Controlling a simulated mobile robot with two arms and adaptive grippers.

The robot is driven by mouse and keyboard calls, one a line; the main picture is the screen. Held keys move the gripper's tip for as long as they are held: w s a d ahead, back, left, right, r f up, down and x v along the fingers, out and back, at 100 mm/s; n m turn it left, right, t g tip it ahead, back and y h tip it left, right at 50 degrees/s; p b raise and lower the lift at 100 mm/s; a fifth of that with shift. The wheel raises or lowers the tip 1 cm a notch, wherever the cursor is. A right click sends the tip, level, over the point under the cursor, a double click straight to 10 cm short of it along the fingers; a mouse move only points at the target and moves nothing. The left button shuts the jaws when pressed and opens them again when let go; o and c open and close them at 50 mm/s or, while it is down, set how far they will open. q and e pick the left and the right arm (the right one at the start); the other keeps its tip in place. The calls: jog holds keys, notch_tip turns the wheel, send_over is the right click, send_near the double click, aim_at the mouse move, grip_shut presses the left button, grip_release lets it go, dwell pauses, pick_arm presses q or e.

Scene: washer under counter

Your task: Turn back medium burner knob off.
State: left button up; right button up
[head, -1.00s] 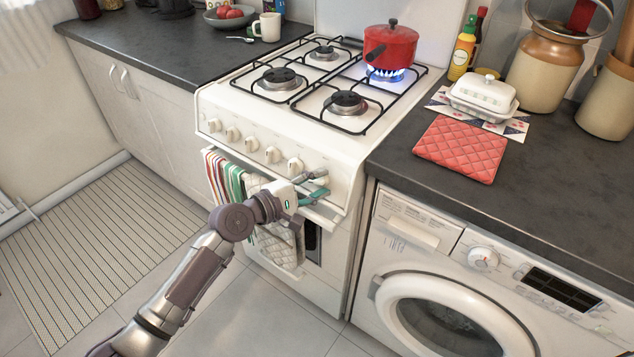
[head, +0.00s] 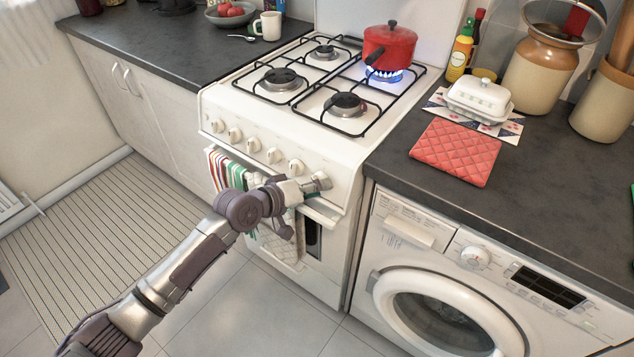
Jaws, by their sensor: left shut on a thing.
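The white stove has a row of white knobs along its front panel, several of them uncovered, such as this knob (head: 296,167). My left gripper (head: 319,183) is at the right end of the row, shut on the rightmost knob. The fingers hide most of that knob, and its turn angle cannot be told. The back right burner (head: 388,76) is lit with a blue flame under a red pot (head: 391,43). The other burners show no flame. My right gripper is not in view.
Striped towels (head: 232,170) and a grey oven mitt hang on the oven front below the knobs. A washer (head: 440,310) stands to the right under the dark counter (head: 400,185), which holds a red quilted mat (head: 456,152). The floor in front is clear.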

pick_arm(q)
jog(key=m+y+p, duration=0.1)
jog(key=m+p, duration=0.1)
jog(key=m, duration=0.1)
jog(key=m+y+p, duration=0.1)
jog(key=m+p, duration=0.1)
jog(key=m, duration=0.1)
jog(key=m+t+y+p, duration=0.1)
jog(key=m+p, duration=0.1)
jog(key=shift+w+a+f+m, duration=0.2)
jog(key=shift+a+m, duration=0.2)
dwell(0.6)
jog(key=o, duration=1.2)
jog(key=shift+c, duration=0.2)
jog(key=v, duration=1.2)
